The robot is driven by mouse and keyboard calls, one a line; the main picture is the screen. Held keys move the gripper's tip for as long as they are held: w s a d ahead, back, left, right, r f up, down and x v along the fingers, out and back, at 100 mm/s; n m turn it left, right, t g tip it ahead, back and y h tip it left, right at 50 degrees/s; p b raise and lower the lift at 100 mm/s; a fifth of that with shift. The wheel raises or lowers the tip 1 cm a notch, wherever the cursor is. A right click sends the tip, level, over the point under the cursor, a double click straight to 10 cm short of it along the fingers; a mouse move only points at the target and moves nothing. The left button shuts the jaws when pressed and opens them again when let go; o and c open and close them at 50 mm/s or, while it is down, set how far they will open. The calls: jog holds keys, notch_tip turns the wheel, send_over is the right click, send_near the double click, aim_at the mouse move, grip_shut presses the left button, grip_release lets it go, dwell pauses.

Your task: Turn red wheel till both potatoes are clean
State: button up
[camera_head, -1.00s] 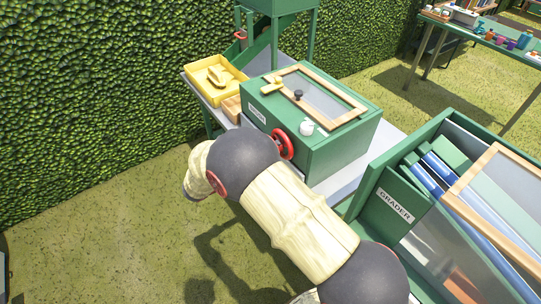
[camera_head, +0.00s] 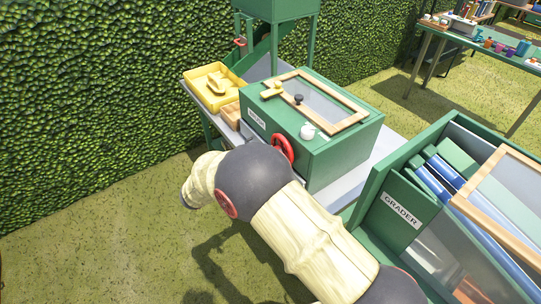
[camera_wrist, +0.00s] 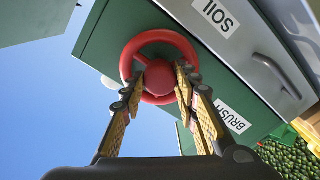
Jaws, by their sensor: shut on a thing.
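The red wheel (camera_head: 283,150) is on the side of a green box (camera_head: 340,158) with a framed clear window in its lid. My arm hides the wheel's lower part in the head view. In the wrist view the red wheel (camera_wrist: 158,46) shows its rim, spokes and round hub. My gripper (camera_wrist: 160,84) has its two yellow and black fingers on either side of the hub, inside the rim, and is shut on the wheel. My gripper is hidden behind my arm in the head view. I cannot make out any potatoes through the window.
A yellow tray (camera_head: 214,86) stands left of the box, at the back. A green bin labelled GRADER (camera_head: 402,208) stands close on the right. A drawer labelled SOIL (camera_wrist: 272,72) and a BRUSH label (camera_wrist: 232,117) are beside the wheel. A hedge (camera_head: 90,90) runs behind; grass is open at lower left.

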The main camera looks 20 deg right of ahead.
jog(key=shift+f, duration=0.15)
jog(key=o, duration=1.2)
jog(key=shift+c, duration=0.2)
jog(key=shift+a, duration=0.1)
jog(key=v, duration=1.2)
